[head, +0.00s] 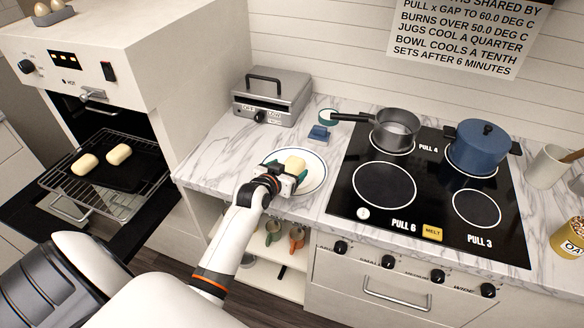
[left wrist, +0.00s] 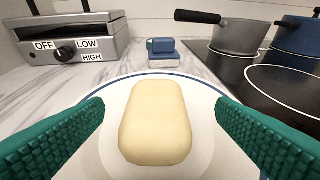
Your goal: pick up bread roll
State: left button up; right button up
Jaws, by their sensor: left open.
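A pale yellow bread roll (head: 295,165) lies on a white plate with a blue rim (head: 316,180) on the marble counter. In the left wrist view the roll (left wrist: 155,122) fills the middle, on the plate (left wrist: 108,96). My left gripper (head: 287,174) is at the plate. Its green fingers (left wrist: 160,135) are open, one on each side of the roll, with a gap on both sides. Two more rolls, one on the left (head: 85,163) and one on the right (head: 118,154), lie on a dark tray in the open oven. My right gripper is not in view.
A grey press with a dial (head: 271,97) stands behind the plate. A small blue item (head: 319,132) sits near it. To the right is a black cooktop (head: 430,190) with a grey saucepan (head: 397,130) and a blue pot (head: 478,148).

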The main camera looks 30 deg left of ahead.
aim_at(290, 167)
pick_arm(q)
jog(key=x, duration=0.4)
jog(key=shift+w+a+f+p, duration=0.1)
jog(key=shift+w+a+p, duration=0.15)
jog(key=shift+p, duration=0.1)
jog(key=shift+s, duration=0.1)
jog(key=c, duration=1.1)
